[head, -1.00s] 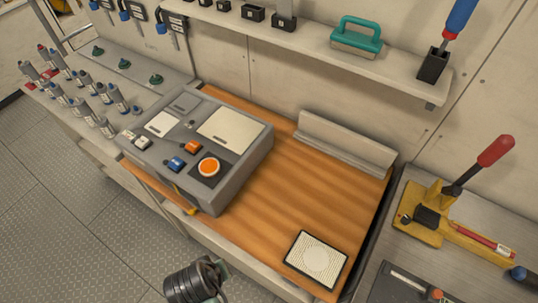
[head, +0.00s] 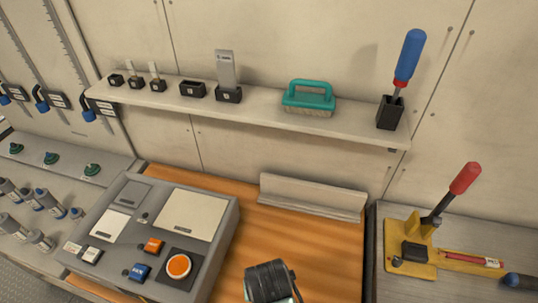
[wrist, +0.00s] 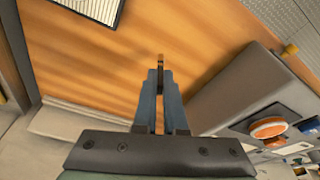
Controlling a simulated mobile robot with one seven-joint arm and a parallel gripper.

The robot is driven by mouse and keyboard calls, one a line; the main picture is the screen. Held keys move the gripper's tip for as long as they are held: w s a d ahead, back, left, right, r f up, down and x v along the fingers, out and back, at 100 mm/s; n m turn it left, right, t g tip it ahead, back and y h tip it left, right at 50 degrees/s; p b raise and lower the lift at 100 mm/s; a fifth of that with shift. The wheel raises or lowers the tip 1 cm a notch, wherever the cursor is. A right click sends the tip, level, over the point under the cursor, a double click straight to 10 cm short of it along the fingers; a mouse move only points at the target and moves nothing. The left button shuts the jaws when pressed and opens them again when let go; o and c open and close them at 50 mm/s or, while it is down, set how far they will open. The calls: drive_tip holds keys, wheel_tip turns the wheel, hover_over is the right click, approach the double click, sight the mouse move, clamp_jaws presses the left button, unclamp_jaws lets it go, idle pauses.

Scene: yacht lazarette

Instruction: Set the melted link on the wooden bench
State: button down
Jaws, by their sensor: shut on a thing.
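The wooden bench (head: 325,240) is an orange-brown striped top below the shelf. It also fills much of the wrist view (wrist: 100,65). My gripper (wrist: 160,80) points toward the bench top, its two blue-grey fingers close together. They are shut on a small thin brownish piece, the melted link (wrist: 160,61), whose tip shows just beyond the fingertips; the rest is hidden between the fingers. The wood shows beyond the link, and I cannot tell the height of the gap. In the head view only my dark wrist shows, at the bottom edge.
A grey control box (head: 165,230) with an orange button stands on the bench's left. A grey angled rail (head: 312,196) lies along the back. A white-faced pad (wrist: 92,8) is at the wrist view's top left. A yellow lever tool (head: 410,258) stands right. Bare wood lies between.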

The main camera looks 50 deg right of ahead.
drive_tip(key=shift+f, duration=2.35)
drive_tip(key=shift+f, duration=0.15)
drive_tip(key=c, duration=1)
unclamp_jaws()
drive_tip(key=v, duration=1.2)
